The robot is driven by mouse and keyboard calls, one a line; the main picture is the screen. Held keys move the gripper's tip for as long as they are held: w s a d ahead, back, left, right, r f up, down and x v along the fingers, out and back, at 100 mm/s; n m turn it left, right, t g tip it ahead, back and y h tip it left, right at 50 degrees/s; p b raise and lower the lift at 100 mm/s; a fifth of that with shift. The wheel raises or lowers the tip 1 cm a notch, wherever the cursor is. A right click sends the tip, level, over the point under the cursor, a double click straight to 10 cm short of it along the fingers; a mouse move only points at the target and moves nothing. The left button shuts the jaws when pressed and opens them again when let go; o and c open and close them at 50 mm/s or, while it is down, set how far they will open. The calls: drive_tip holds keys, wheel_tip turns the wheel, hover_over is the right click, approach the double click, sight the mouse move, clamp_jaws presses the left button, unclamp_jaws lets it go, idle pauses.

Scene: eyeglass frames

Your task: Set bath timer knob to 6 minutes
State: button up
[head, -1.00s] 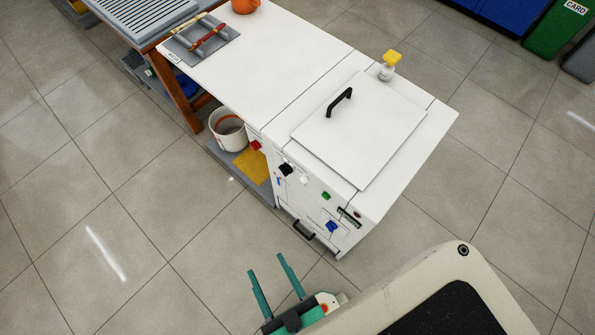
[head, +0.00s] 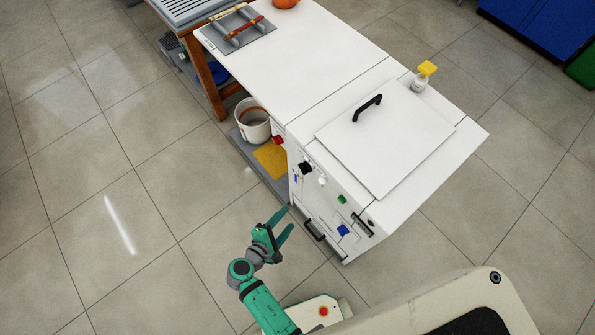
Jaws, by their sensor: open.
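A white bench cabinet (head: 325,225) carries a front panel with several small coloured controls. They are a red one (head: 278,140), a black one (head: 305,167), a white one (head: 322,181), a green one (head: 341,199) and a blue one (head: 343,230). I cannot tell which is the bath timer knob, and its markings are too small to read. My gripper (head: 287,219) is open and empty, with its two teal fingers spread. It appears in front of the cabinet's lower left part, left of the dark handle, and holds no control.
A dark handle (head: 315,230) sticks out low on the cabinet front. A lid (head: 385,145) with a black handle covers part of the top, with a yellow-capped bottle (head: 424,75) behind it. A white bucket (head: 253,122) stands left of the cabinet.

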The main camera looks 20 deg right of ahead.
drive_tip(key=w+r+h, duration=0.4)
drive_tip(key=w+r, duration=0.1)
drive_tip(key=r, duration=0.1)
drive_tip(key=g+h, duration=0.1)
drive_tip(key=h, duration=0.2)
approach(302, 171)
drive_tip(key=x, duration=0.7)
drive_tip(key=shift+w, duration=0.35)
drive_tip(key=shift+w+d, duration=0.2)
drive_tip(key=shift+d, duration=0.5)
drive_tip(key=shift+s+d, duration=0.1)
drive_tip(key=shift+d, duration=0.05)
drive_tip(key=c, duration=1)
